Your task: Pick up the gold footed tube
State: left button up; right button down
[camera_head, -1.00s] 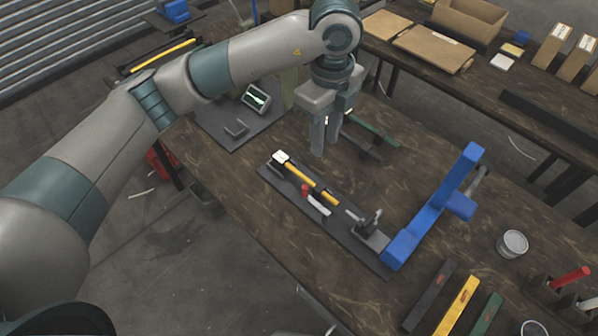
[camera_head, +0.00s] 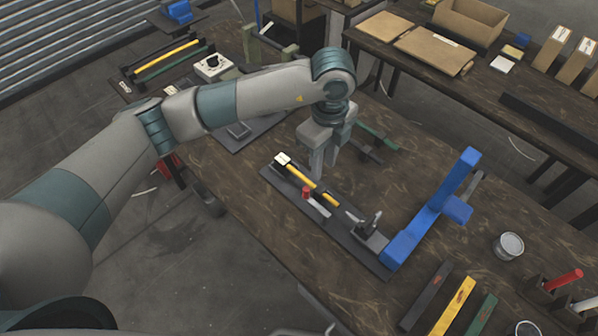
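A dark tray (camera_head: 345,245) lies on the brown table. On it is a long gold-yellow piece (camera_head: 300,177) with a pale block at its far left end and a dark band partway along; it looks like the gold footed tube, though its foot is not clear. My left gripper (camera_head: 321,174) points down just behind this piece, its fingers apart and lower ends close to it. I see nothing held between the fingers. Whether they touch the piece is unclear. My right gripper is not in view.
A red-and-white tool (camera_head: 313,203) and a small grey fixture (camera_head: 369,230) share the tray. A blue press frame (camera_head: 430,215) stands to the right. A tin (camera_head: 508,246) and black, yellow and green bars (camera_head: 452,306) lie further right. Table behind the press is mostly clear.

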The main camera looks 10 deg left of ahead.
pick_arm(q)
jog(key=p, duration=0.1)
send_over(323, 192)
jog(key=f, duration=0.4)
jog(key=shift+w+a, duration=0.15)
jog(key=shift+a, duration=0.15)
jog(key=shift+f, duration=0.65)
jog(key=shift+p, duration=0.35)
jog(key=shift+d+f+p, duration=0.15)
jog(key=shift+f+p, duration=0.45)
notch_tip(323, 192, down, 3)
jog(key=shift+d+p, duration=0.15)
jog(key=shift+p, duration=0.6)
jog(key=shift+f, duration=0.5)
